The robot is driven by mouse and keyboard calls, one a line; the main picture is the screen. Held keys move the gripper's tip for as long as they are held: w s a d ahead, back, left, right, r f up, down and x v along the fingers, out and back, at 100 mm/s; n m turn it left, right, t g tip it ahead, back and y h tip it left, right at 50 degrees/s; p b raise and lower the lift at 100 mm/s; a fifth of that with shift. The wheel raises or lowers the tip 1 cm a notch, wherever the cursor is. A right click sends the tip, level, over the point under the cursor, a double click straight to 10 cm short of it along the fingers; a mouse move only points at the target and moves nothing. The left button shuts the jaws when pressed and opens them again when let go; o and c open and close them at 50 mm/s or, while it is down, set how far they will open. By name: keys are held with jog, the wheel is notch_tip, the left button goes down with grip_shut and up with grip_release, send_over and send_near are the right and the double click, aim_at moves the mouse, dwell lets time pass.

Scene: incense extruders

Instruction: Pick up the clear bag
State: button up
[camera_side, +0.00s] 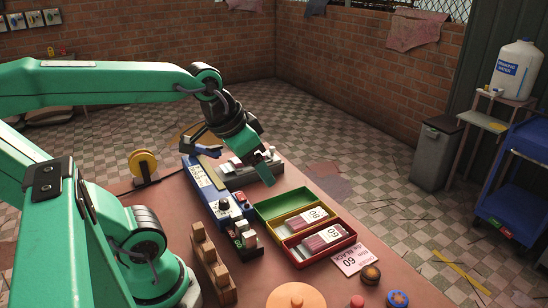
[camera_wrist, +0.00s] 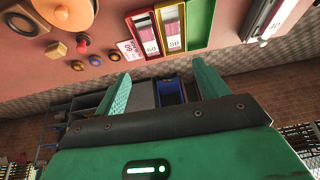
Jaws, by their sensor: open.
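I cannot make out a clear bag for certain in either view. Two packs with pinkish contents and white labels lie in coloured trays: one marked 80 (camera_side: 308,218) in the yellow tray, one marked 60 (camera_side: 325,238) in the red tray. They also show in the wrist view, as the 80 pack (camera_wrist: 173,28) and the 60 pack (camera_wrist: 147,36); whether they are bagged is unclear. My gripper (camera_side: 266,172) is open above the table, beyond the empty green tray (camera_side: 270,207). In the wrist view its fingers (camera_wrist: 160,88) are apart with nothing between them.
A printed card (camera_side: 352,260) lies beside the red tray (camera_side: 290,256). Round pieces (camera_side: 371,274) sit near the front edge. A blue device (camera_side: 208,190), a wooden block rack (camera_side: 210,262) and a grey slotted holder (camera_side: 235,178) stand left of the trays.

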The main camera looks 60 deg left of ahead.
jog(key=w+a+f+g, duration=0.1)
jog(key=w+a+g, duration=0.1)
jog(key=w+a, duration=0.5)
jog(key=w+a+g, duration=0.1)
jog(key=w+a, duration=0.5)
jog(key=a, duration=0.4)
jog(key=a+f, duration=0.3)
jog(key=a, duration=0.3)
jog(key=a+f+g, duration=0.1)
jog(key=a+f, duration=0.3)
jog(key=a, duration=0.2)
jog(key=a+f+g, duration=0.1)
jog(key=a+f, duration=0.3)
jog(key=a, duration=0.2)
jog(key=shift+w, duration=0.25)
jog(key=shift+d+f, duration=0.1)
jog(key=shift+f, duration=1.2)
jog(key=shift+w+d+f, duration=0.1)
jog(key=shift+w+f, duration=0.05)
jog(key=shift+f, duration=1.15)
jog(key=shift+w+f, duration=0.1)
jog(key=shift+f, duration=1.2)
